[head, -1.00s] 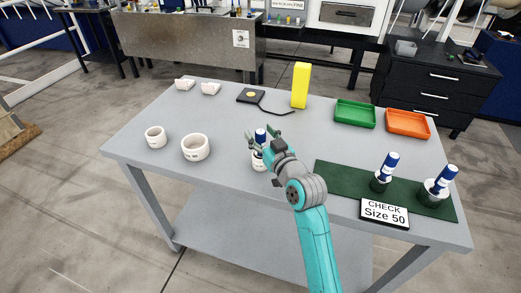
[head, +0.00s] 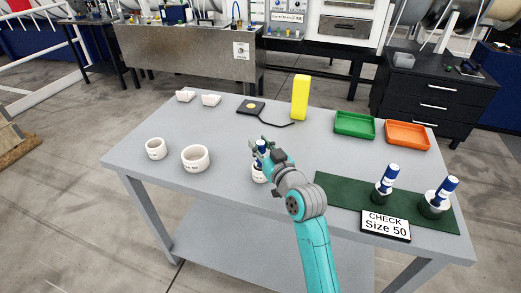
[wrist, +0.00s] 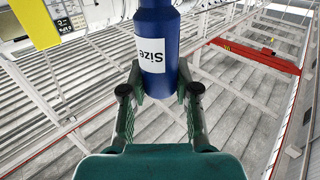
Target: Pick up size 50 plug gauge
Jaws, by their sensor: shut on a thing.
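My gripper (head: 259,149) is shut on the blue handle of a plug gauge (wrist: 158,30) near the front middle of the table. In the wrist view the handle stands between the fingers, with a white label that reads "Size"; the number is not visible. In the head view the fingers partly hide this gauge, and a white ring-like piece (head: 257,175) shows below it; I cannot tell whether the gauge still sits in it. A sign (head: 385,225) reads "CHECK Size 50". Two more blue-handled gauges, one left (head: 391,176) and one right (head: 446,189), stand on the green mat (head: 335,191).
The table's middle is clear.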

